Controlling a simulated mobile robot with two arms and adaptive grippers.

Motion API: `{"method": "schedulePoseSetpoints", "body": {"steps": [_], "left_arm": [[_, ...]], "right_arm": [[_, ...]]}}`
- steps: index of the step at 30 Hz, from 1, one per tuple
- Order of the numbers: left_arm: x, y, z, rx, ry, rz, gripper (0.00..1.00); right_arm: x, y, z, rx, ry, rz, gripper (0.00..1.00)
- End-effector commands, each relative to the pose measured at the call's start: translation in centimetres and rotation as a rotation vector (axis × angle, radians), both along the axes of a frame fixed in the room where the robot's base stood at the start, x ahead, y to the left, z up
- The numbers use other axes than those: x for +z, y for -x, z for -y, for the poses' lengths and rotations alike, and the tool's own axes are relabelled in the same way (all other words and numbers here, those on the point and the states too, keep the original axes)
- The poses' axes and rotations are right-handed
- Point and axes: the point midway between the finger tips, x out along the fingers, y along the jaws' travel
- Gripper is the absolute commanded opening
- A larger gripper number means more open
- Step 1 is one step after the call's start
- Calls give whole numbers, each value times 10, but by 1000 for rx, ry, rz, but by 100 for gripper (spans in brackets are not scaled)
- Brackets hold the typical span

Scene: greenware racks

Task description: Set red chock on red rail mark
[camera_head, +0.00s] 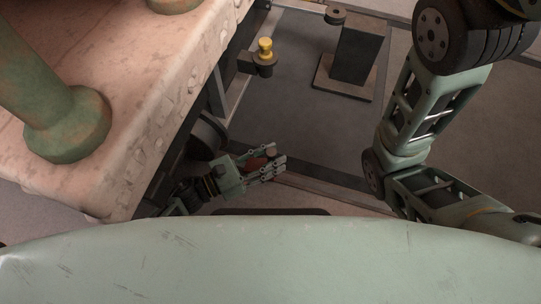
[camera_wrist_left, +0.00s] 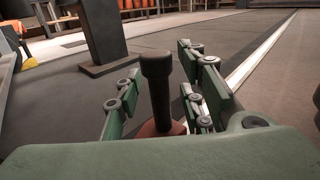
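The red chock (camera_head: 256,163) has a dull red base and a dark upright knob. My left gripper (camera_head: 264,164) has its fingers on both sides of the chock, and the red base fills the gap between them. In the left wrist view the chock's dark knob (camera_wrist_left: 157,85) stands up between the green finger pads, over the reddish base. A pale rail strip (camera_head: 330,188) runs along the floor just right of the gripper, and it also shows in the left wrist view (camera_wrist_left: 262,49). I cannot make out a red mark on it. My right gripper is out of view.
A worn pale slab (camera_head: 150,110) with green posts fills the left. A yellow knob (camera_head: 265,47) sits on a dark bracket beyond the gripper. A dark pedestal (camera_head: 355,55) stands on the floor at the back. The grey floor (camera_head: 300,125) between them is clear.

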Motion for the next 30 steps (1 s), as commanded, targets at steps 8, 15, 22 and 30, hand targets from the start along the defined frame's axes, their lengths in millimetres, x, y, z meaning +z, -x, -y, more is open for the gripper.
{"method": "schedulePoseSetpoints", "body": {"steps": [8,15,22,30], "left_arm": [[0,0,0,0,0,0,39],[5,10,-18,1,-2,-4,39],[5,33,-64,2,-3,-5,39],[3,51,-101,1,-1,-2,39]], "right_arm": [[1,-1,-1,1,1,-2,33],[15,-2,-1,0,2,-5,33],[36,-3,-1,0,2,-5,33],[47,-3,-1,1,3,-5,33]]}}
